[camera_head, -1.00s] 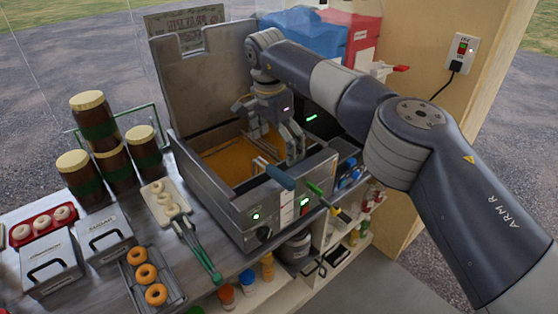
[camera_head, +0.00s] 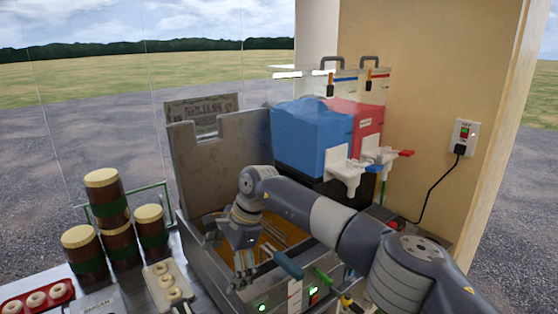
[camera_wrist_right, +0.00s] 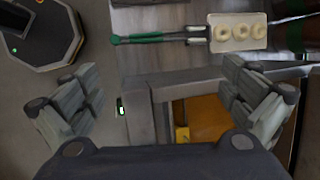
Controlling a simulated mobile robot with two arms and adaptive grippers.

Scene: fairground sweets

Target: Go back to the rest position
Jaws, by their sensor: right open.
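My right gripper (camera_head: 243,272) hangs over the front left part of the fryer (camera_head: 190,238), left of the blue basket handle (camera_head: 288,264). In the right wrist view its two fingers (camera_wrist_right: 160,105) are spread wide with nothing between them. Orange oil (camera_wrist_right: 208,115) and part of the fryer's metal rim (camera_wrist_right: 138,110) show below and between the fingers. A green handle (camera_head: 323,278) sits to the right of the blue one. My left gripper is not in view.
Brown jars (camera_head: 102,195) with yellow lids stand at the left, near a tray (camera_head: 153,270) of pale rings. Blue (camera_head: 310,140) and red (camera_head: 368,135) drink tanks stand behind the arm. A socket (camera_head: 464,137) is on the wall.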

